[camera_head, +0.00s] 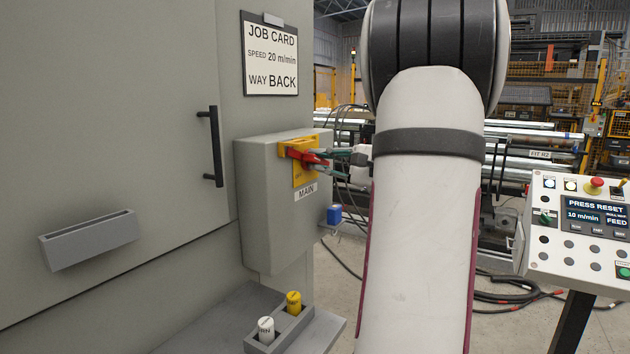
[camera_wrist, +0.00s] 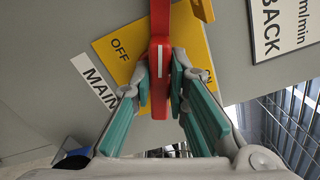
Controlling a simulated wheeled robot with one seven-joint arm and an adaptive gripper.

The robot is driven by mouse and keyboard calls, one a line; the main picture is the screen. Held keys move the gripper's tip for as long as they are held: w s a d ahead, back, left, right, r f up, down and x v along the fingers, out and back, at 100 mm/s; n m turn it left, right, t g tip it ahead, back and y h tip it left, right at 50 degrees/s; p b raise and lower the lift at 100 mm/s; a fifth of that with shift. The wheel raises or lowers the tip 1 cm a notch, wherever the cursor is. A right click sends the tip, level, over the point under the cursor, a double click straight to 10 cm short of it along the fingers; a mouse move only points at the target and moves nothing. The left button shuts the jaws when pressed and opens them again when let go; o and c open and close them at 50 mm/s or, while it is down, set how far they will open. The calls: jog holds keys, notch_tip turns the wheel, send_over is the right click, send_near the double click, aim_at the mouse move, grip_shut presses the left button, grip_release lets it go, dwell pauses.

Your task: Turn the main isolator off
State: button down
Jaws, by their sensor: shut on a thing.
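The main isolator is a red handle (camera_head: 308,155) on a yellow plate (camera_head: 299,178), on the side of a grey box (camera_head: 264,200) labelled MAIN. In the head view the handle lies roughly sideways, tilted slightly. In the wrist view the red handle (camera_wrist: 160,52) carries a white line, with OFF on the yellow plate (camera_wrist: 112,28) to its left. Lettering right of it is mostly hidden by a finger. My gripper (camera_wrist: 160,82) is shut on the handle, its green pads on either side. In the head view my gripper (camera_head: 331,157) reaches it from the right.
A job card (camera_head: 270,55) hangs above the box. A door handle (camera_head: 211,146) projects to the left. Below, a grey holder (camera_head: 283,328) bears a yellow and a white knob. A control panel (camera_head: 580,225) stands at right.

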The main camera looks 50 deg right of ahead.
jog(key=n+b, duration=0.1)
jog(key=b, duration=0.1)
jog(key=n+b, duration=0.3)
jog(key=b, duration=0.2)
jog(key=shift+f+n, duration=0.3)
jog(key=c, duration=1.6)
grip_release()
jog(key=shift+o, duration=0.2)
jog(key=shift+r, duration=0.1)
jog(key=s, duration=1.2)
jog(key=shift+d, duration=0.4)
